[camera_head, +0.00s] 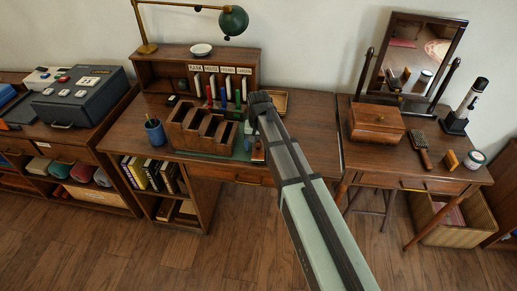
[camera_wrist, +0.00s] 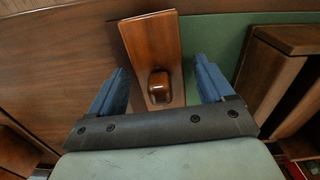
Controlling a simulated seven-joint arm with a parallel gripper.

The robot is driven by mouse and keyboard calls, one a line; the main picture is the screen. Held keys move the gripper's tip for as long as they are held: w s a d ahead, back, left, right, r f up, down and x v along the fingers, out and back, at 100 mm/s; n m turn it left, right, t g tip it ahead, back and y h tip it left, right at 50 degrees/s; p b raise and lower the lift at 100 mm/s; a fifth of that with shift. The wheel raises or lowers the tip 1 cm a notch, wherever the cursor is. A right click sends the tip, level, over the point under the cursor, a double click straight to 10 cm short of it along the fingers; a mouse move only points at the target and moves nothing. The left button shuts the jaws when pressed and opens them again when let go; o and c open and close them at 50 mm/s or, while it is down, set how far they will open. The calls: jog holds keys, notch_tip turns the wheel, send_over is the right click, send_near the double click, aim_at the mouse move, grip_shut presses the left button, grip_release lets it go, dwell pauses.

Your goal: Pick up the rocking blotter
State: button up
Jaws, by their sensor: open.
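The rocking blotter, a brown wooden piece (camera_wrist: 150,40) with a rounded knob (camera_wrist: 159,85) on top, lies in the middle of the wrist view, partly on a green desk surface. My gripper (camera_wrist: 161,66) is open, with one blue finger on each side of the blotter. Gaps show between both fingers and the knob, so nothing is gripped. In the camera_head view my gripper (camera_head: 260,101) is over the desk and my arm hides most of the blotter's area. The height of the fingers above the desk is hard to tell.
A wooden compartment rack (camera_head: 199,133) stands close on the left; its edge shows at right in the wrist view (camera_wrist: 262,75). Behind it is a shelf with labelled slots (camera_head: 220,70) and upright coloured items. A blue cup (camera_head: 155,132) stands farther left. The desk's right part (camera_head: 312,120) is clear.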

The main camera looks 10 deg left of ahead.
jog(key=shift+c, duration=0.5)
jog(key=c, duration=1.1)
jog(key=shift+o, duration=0.2)
